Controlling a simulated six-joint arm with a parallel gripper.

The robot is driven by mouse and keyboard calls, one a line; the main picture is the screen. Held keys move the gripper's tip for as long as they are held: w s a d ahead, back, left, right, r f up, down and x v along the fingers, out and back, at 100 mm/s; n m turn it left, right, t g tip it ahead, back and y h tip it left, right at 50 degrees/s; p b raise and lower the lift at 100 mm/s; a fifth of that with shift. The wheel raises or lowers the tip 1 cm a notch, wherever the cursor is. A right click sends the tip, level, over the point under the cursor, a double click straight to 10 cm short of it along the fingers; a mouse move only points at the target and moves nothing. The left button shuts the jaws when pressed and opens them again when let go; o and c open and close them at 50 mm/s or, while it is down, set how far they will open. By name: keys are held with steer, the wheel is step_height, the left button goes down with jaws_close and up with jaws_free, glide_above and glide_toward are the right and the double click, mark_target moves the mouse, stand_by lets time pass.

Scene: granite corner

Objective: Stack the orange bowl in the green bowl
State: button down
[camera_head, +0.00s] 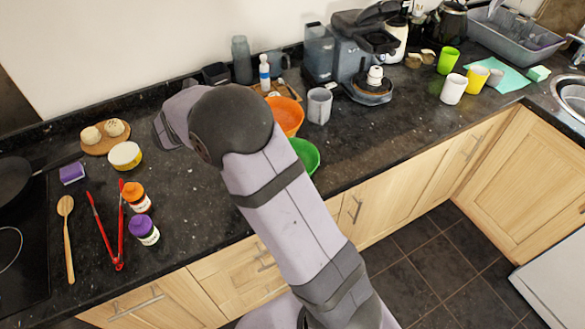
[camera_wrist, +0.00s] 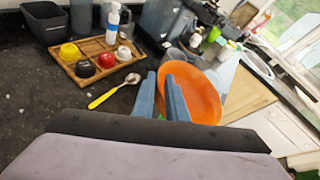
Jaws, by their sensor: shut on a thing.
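The orange bowl (camera_head: 288,116) shows in the head view just right of my arm's elbow, partly hidden by it. In the wrist view the orange bowl (camera_wrist: 203,97) is tilted, with its rim at the fingers. My gripper (camera_wrist: 160,78) is shut on the rim of the orange bowl, one blue-grey finger on each side. The green bowl (camera_head: 309,154) is on the counter near the front edge in the head view, below the orange bowl in the picture, its left part hidden by my arm. My gripper is hidden behind the arm in the head view.
A grey mug (camera_head: 319,105) stands close right of the orange bowl, with a coffee machine (camera_head: 355,50) behind it. A wooden tray (camera_wrist: 98,55) with small jars and a yellow-handled spoon (camera_wrist: 113,91) lie left of the fingers. The counter right of the green bowl (camera_head: 390,140) is clear.

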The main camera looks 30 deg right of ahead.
steer(key=s+g, duration=0.1)
steer(key=s+d+m+g, duration=0.1)
steer(key=s, duration=0.1)
steer(key=s+d+r+m+h, duration=0.1)
steer(key=shift+s+g, duration=0.3)
steer(key=shift+g, duration=0.1)
steer(key=shift+s+d+r, duration=0.15)
steer(key=shift+s+r, duration=0.05)
steer(key=shift+s, duration=0.05)
steer(key=shift+f+p, duration=1.3)
steer(key=shift+f, duration=3.75)
steer(key=shift+f, duration=0.2)
steer(key=c, duration=1.8)
jaws_free()
steer(key=shift+o, duration=0.2)
